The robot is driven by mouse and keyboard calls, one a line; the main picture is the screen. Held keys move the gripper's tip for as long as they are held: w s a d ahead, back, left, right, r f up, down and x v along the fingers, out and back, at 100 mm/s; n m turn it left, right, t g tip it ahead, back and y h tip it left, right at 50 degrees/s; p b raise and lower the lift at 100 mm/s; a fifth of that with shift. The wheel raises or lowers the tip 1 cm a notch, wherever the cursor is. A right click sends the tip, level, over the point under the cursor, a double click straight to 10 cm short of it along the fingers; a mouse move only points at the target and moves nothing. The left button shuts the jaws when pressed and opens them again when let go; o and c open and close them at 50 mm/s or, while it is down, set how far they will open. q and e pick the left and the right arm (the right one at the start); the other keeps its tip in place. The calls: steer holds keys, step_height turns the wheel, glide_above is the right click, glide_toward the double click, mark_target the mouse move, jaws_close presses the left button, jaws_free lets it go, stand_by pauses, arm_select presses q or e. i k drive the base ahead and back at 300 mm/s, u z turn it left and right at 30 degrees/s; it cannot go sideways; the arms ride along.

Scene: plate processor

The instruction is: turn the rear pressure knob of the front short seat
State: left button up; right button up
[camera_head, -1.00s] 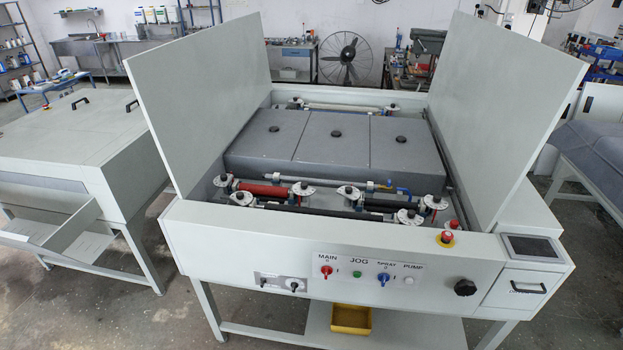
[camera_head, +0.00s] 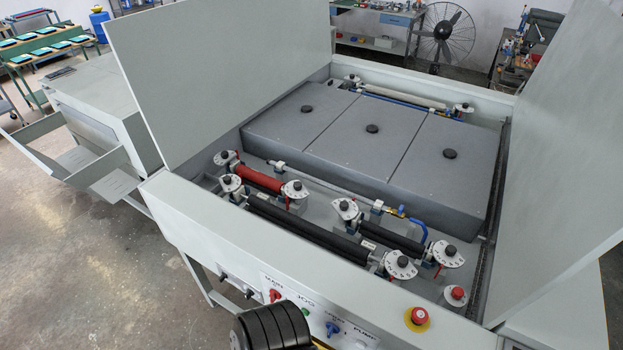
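Several white dial plates with dark knobs sit at the roller ends in the open machine bay. The short black roller (camera_head: 393,237) at the right has one knob (camera_head: 346,207) at its left end and another (camera_head: 446,251) at its right end. The red short roller (camera_head: 258,179) has a knob (camera_head: 295,188) at its right end. The long black roller (camera_head: 305,230) in front ends at a knob (camera_head: 400,262). I cannot tell which dial belongs to the front short seat. Neither gripper is recognisable in view; only a black ribbed part of mine shows at the bottom.
Tall raised lids stand left (camera_head: 215,70) and right (camera_head: 570,160) of the bay. A grey box cover (camera_head: 330,140) fills the back. A red emergency button (camera_head: 420,316) is on the front rim. My ribbed part hides some of the control panel (camera_head: 352,335).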

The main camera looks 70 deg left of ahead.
mark_target(295, 189)
steer(key=u, duration=1.7)
